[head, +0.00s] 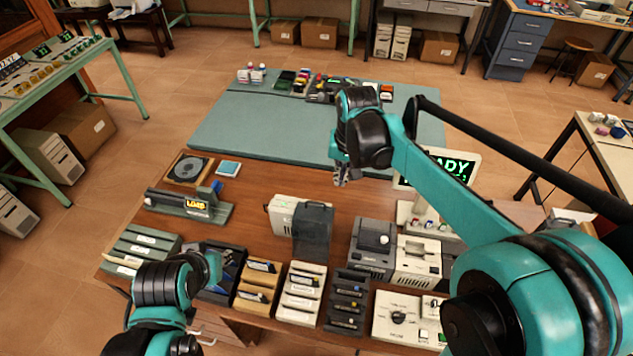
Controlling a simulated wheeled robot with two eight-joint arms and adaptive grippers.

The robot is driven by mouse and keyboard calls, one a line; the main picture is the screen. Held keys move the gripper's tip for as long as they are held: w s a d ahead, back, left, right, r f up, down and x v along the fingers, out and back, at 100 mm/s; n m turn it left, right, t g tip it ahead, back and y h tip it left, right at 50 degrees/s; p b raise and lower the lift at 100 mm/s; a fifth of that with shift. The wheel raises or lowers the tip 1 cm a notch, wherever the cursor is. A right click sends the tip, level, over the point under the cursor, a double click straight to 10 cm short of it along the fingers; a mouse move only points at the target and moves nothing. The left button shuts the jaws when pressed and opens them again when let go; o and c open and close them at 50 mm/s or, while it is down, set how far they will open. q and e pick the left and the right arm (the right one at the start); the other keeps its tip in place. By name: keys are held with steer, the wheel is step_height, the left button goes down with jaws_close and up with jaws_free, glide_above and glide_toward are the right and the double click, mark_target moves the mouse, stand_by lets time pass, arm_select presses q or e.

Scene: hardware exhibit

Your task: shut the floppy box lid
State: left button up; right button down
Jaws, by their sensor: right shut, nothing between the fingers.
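The floppy box appears to be the pale beige case (282,214) in the middle of the wooden table. A dark, smoky see-through lid (313,231) stands upright at its right front side and looks open. Exactly how the lid joins the case cannot be made out. My right gripper (341,180) is shut and empty, pointing down behind and to the right of the box, apart from the lid.
Several trays, including a white slotted tray (302,291), line the table's front. A grey device (373,247) stands right of the lid, with a monitor (451,168) behind. A LOAD device (190,207) sits left. The teal mat (262,135) is largely clear at its front.

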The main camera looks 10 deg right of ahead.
steer(key=w+a+f+m+g+p, duration=0.1)
steer(key=w+a+f+g+p, duration=0.2)
steer(key=w, duration=0.5)
steer(key=f, duration=0.3)
steer(key=a+f, duration=0.1)
steer(key=f, duration=0.6)
steer(key=shift+s+a, duration=0.25)
steer(key=shift+a, duration=0.15)
steer(key=s+r, duration=0.1)
steer(key=s+a+r, duration=0.1)
steer(key=s, duration=0.1)
steer(key=shift+s+p, duration=0.25)
steer(key=shift+p, duration=0.1)
steer(key=shift+s, duration=0.1)
